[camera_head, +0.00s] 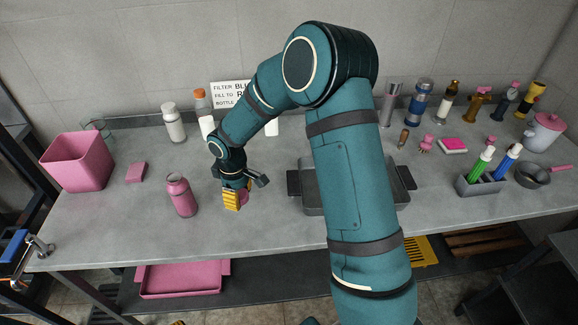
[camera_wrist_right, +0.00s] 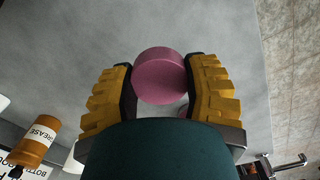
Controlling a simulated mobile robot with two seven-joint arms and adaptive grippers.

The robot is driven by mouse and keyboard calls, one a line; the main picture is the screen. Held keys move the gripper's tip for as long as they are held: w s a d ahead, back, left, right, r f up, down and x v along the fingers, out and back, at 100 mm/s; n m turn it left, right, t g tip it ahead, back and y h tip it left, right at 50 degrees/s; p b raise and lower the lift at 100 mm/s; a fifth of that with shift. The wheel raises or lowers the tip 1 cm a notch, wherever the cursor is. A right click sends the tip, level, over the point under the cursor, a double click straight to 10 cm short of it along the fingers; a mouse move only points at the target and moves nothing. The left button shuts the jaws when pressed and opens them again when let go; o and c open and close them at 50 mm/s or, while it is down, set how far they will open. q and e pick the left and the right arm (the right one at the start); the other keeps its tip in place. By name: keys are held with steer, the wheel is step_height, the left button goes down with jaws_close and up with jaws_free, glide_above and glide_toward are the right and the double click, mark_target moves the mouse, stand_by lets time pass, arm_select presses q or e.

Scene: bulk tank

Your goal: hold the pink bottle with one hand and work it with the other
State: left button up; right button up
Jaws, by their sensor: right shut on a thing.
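The pink bottle (camera_head: 182,197) stands upright on the grey counter, left of my right gripper and apart from it. My right gripper (camera_head: 237,199) points down low over the counter. Its yellow fingers are shut on a pink round piece (camera_head: 243,197), which looks like a short cylinder between the fingers in the right wrist view (camera_wrist_right: 160,76). I cannot tell for certain whether this piece is the bottle's cap. A small yellow tip at the bottom edge of the head view may be my left gripper (camera_head: 179,322); too little of it shows to tell its state.
A pink bin (camera_head: 77,162) and a pink block (camera_head: 136,172) lie left of the bottle. White bottles and a sign (camera_head: 230,94) stand behind. A grey tray (camera_head: 312,201) is partly hidden by my right arm. The counter in front of the bottle is clear.

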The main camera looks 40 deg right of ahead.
steer(key=w+d+r+n, duration=0.1)
steer(key=w+d+n, duration=0.35)
steer(key=d, duration=0.25)
steer(key=w+d+r+n, duration=0.2)
steer(key=w+d+n, duration=0.1)
steer(key=d+n, duration=0.25)
steer(key=shift+m, duration=0.4)
steer(key=f, duration=0.3)
steer(key=f+b, duration=0.1)
steer(key=f, duration=0.2)
steer(key=f+b, duration=0.1)
steer(key=f, duration=0.3)
steer(key=shift+w+d, duration=0.2)
steer(key=shift+d, duration=0.2)
steer(key=shift+f, duration=0.15)
steer(key=o, duration=1.3)
